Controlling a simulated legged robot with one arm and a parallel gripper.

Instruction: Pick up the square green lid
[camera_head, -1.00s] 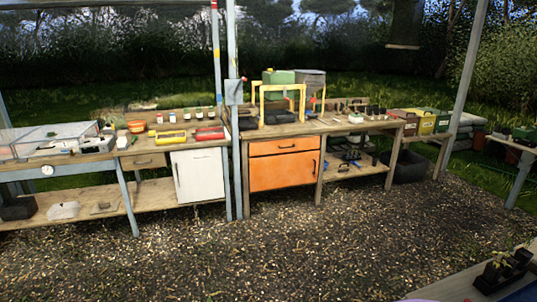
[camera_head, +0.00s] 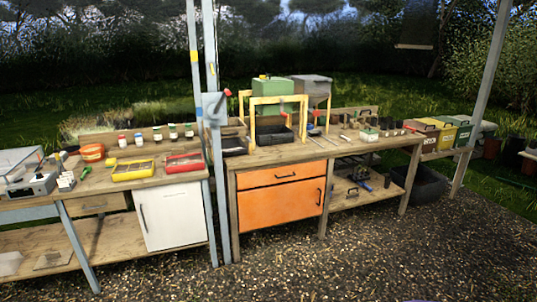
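I cannot pick out a square green lid for certain. A small white box with a green top (camera_head: 370,133) stands on the right workbench, too small to tell whether the top is a separate lid. A larger green container (camera_head: 272,86) stands behind the yellow frame on the same bench. A green bin (camera_head: 463,131) stands at the right end of the row of coloured bins. My gripper is not in view.
The wooden workbench (camera_head: 345,147) has an orange cabinet (camera_head: 280,190) below it. A white cabinet (camera_head: 170,218) is under the left bench. A blue-grey post (camera_head: 215,130) stands between the benches. Open gravel (camera_head: 390,250) lies in front.

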